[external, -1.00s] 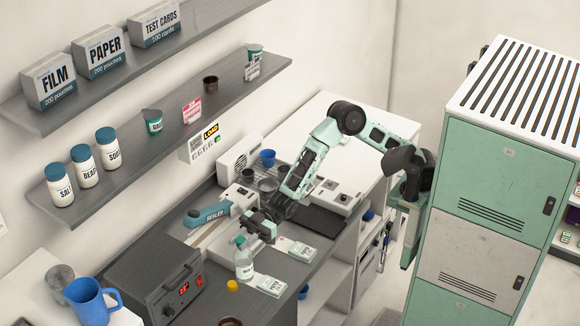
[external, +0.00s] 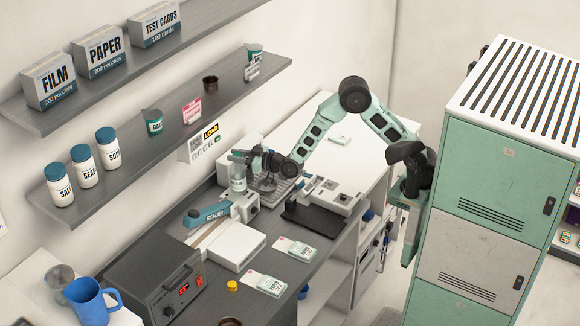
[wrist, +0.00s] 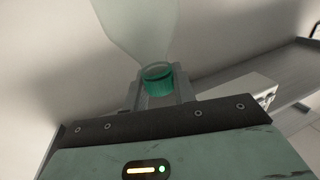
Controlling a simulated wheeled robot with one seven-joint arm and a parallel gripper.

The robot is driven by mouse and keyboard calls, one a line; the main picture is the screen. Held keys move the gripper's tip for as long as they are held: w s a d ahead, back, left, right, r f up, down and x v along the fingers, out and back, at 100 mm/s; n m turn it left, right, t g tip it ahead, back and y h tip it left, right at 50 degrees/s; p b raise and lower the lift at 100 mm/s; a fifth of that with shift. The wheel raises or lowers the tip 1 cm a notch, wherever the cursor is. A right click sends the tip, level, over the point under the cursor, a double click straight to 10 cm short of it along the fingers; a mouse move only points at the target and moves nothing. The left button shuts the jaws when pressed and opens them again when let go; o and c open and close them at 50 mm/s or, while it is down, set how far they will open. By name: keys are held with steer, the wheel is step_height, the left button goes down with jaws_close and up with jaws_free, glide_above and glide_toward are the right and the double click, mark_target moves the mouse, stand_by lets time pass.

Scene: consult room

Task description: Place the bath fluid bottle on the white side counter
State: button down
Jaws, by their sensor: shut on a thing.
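The bath fluid bottle (external: 238,181), clear with a teal cap, is in my gripper (external: 241,158) in the external view. It looks about upright, near the back of the grey bench by the wall. In the wrist view, the teal cap (wrist: 159,80) shows between the fingers, with the pale bottle body (wrist: 138,28) beyond it. My gripper is shut on the bottle near its cap. A white counter (external: 365,158) lies at the back right, behind my arm. My arm hides part of it.
The blue-handled sealer (external: 207,215) is just below the bottle. A dark-trayed device (external: 313,217) stands right of it. A shelf (external: 185,125) runs along the wall above. A small pale card (external: 339,139) lies on the white counter, whose top is otherwise largely clear.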

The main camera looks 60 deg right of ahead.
steer(key=s+d+m+g+h, duration=0.2)
steer(key=d+m+h, duration=1.05)
steer(key=d, duration=1.85)
steer(key=s+d+r+m+g+h+p, duration=0.1)
steer(key=s+d+m+g+h, duration=0.9)
steer(key=s+d+g, duration=0.85)
step_height(320, 180, down, 15)
steer(key=s+d+n+t+p, duration=0.1)
steer(key=s+d+t+p, duration=0.1)
steer(key=t, duration=0.1)
steer(key=shift+s+d+r+h, duration=0.15)
steer(key=shift+s+d+h, duration=0.05)
steer(key=shift+d+h, duration=0.15)
